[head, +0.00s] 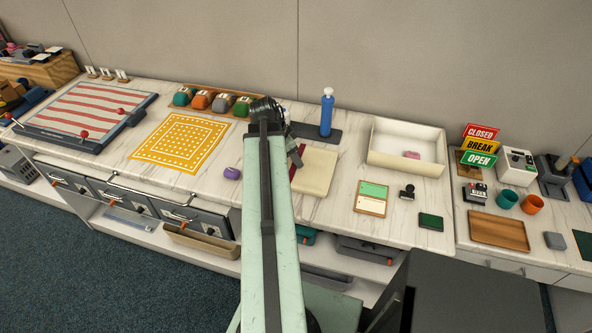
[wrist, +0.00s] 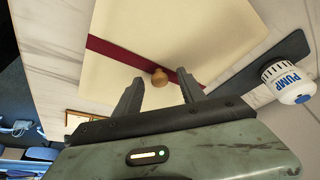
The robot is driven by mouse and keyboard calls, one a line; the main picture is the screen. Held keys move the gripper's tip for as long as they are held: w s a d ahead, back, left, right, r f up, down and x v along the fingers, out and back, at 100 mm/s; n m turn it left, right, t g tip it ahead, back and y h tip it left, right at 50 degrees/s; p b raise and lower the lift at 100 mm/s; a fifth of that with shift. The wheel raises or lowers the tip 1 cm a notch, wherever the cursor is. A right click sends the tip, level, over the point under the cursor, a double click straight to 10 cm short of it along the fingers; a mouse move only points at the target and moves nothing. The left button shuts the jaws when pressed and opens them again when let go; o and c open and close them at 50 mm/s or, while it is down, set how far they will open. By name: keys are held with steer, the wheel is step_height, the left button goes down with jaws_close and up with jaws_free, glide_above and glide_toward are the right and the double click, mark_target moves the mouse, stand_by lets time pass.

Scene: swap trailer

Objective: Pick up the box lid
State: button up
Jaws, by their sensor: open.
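The box lid is a cream square with a dark red band across it and a small round wooden knob (wrist: 160,77) at its middle. In the wrist view the lid (wrist: 190,35) fills the upper middle. In the head view the lid (head: 318,172) lies on the marble counter, partly hidden behind my arm. My gripper (wrist: 159,82) is open, with its two dark fingers apart on either side of the knob in the picture. Neither finger appears to touch the knob, and I cannot tell the height gap. In the head view my arm mostly hides the gripper.
A cream open box (head: 378,162) stands to the right. A purple object (head: 232,173) lies left of my arm.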

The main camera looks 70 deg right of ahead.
jaws_close()
step_height(320, 180, up, 10)
steer(key=p, duration=1)
